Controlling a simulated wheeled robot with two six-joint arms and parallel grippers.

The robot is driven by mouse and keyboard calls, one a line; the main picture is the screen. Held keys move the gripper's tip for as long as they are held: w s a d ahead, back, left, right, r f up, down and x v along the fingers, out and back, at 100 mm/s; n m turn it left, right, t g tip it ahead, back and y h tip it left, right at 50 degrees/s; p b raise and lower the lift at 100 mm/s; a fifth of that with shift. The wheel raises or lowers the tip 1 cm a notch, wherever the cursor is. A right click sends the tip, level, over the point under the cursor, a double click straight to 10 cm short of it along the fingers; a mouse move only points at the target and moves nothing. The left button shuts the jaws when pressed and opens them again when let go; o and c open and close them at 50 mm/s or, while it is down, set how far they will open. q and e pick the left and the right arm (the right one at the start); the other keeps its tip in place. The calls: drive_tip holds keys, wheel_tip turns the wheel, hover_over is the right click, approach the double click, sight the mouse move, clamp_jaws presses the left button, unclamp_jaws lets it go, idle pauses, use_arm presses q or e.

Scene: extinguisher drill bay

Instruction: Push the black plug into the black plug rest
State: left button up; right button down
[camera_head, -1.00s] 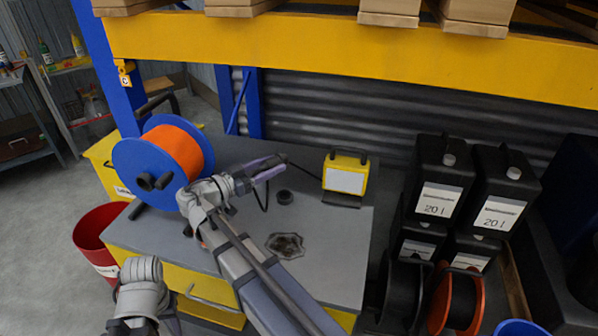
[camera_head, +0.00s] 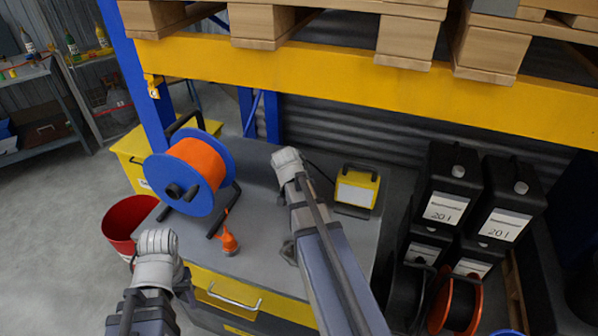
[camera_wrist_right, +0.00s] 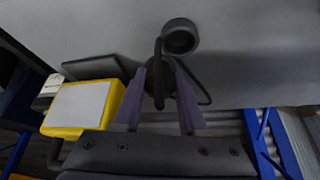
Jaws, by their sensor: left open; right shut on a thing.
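The black plug (camera_wrist_right: 159,88) sits between the purple fingers of my right gripper (camera_wrist_right: 158,72) in the right wrist view, and the gripper is shut on it. A thin black cable loops beside it. The black plug rest (camera_wrist_right: 181,38), a round cup on the grey bench, lies just beyond the fingertips. The plug appears close to its rim and outside it; I cannot tell whether they touch.
A red bin (camera_head: 120,222) stands at left. Black canisters (camera_head: 447,190) stand at right.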

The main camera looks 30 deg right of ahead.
use_arm(q)
wheel_tip(320, 180, up, 6)
drive_tip(key=p, duration=0.5)
use_arm(e)
drive_tip(key=r+n+y, duration=0.1)
drive_tip(key=w+a+r+n+g+y, duration=0.1)
drive_tip(key=y, duration=0.1)
drive_tip(key=r+n+g+y, duration=0.1)
drive_tip(key=r, duration=0.1)
drive_tip(key=shift+w+a+y, duration=0.35)
drive_tip(key=shift+a+y, duration=0.05)
drive_tip(key=shift+f, duration=0.15)
use_arm(q)
drive_tip(key=shift+f+b, duration=2.05)
drive_tip(key=shift+b, duration=0.05)
use_arm(e)
drive_tip(key=shift+f, duration=2.1)
use_arm(q)
drive_tip(key=shift+f+b, duration=0.85)
drive_tip(key=shift+b, duration=0.05)
use_arm(e)
drive_tip(key=shift+f, duration=0.85)
drive_tip(key=shift+c, duration=1.9)
unclamp_jaws()
drive_tip(key=shift+r, duration=0.1)
